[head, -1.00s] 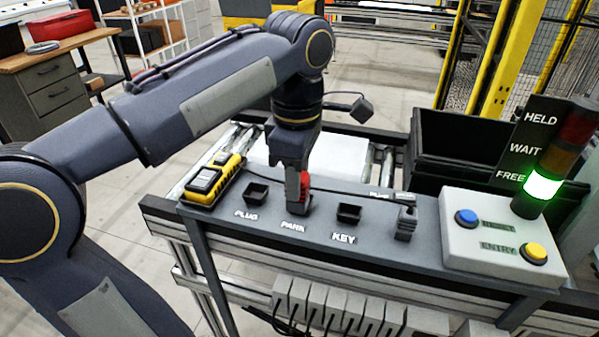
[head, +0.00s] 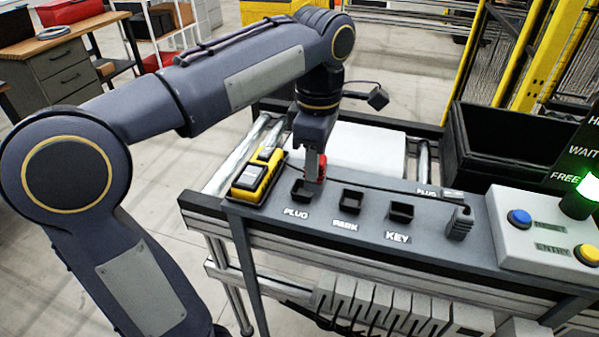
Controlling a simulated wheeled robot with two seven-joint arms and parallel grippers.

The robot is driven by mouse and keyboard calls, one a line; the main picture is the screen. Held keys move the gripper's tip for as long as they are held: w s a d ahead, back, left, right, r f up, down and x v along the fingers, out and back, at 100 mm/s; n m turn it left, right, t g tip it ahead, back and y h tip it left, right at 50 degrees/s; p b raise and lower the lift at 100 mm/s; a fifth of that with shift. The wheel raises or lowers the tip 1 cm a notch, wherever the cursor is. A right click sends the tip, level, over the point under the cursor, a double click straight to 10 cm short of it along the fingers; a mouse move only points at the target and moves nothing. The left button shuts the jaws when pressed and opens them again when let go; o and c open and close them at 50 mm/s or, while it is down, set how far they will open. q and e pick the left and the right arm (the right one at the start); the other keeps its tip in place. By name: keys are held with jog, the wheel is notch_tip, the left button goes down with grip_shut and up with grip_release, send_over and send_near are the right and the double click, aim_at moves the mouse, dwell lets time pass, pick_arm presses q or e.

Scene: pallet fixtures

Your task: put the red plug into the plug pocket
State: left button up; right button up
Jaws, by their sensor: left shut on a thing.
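My left gripper (head: 314,174) points down, shut on the red plug (head: 322,166). Part of the plug is hidden by the gripper's fingers. The plug pocket (head: 299,194), a black square socket above the PLUG label, shows just left of and below the fingertips. The plug appears at or just above the pocket's right rear edge; I cannot tell whether its lower end is inside. My right gripper is out of view.
The PARK pocket (head: 351,203) is empty, and the KEY pocket (head: 401,212) is open too. A yellow and black device (head: 252,182) lies left of the plug pocket. A grey key-like piece (head: 460,224) stands at right, beside the button box (head: 547,236). A black bin (head: 505,145) is behind.

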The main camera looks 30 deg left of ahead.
pick_arm(q)
jog(key=shift+w+a+f+p, duration=0.15)
jog(key=shift+w+a+f, duration=0.9)
jog(key=shift+f, duration=0.7)
jog(key=shift+w+a+f+p, duration=0.1)
jog(key=shift+w+a+f, duration=0.9)
jog(key=shift+f, duration=0.8)
jog(key=shift+w+a+f+p, duration=0.15)
jog(key=shift+w+a+f, duration=0.85)
jog(key=shift+f, duration=0.75)
jog(key=shift+w, duration=0.1)
jog(key=shift+f, duration=0.2)
jog(key=o, duration=1)
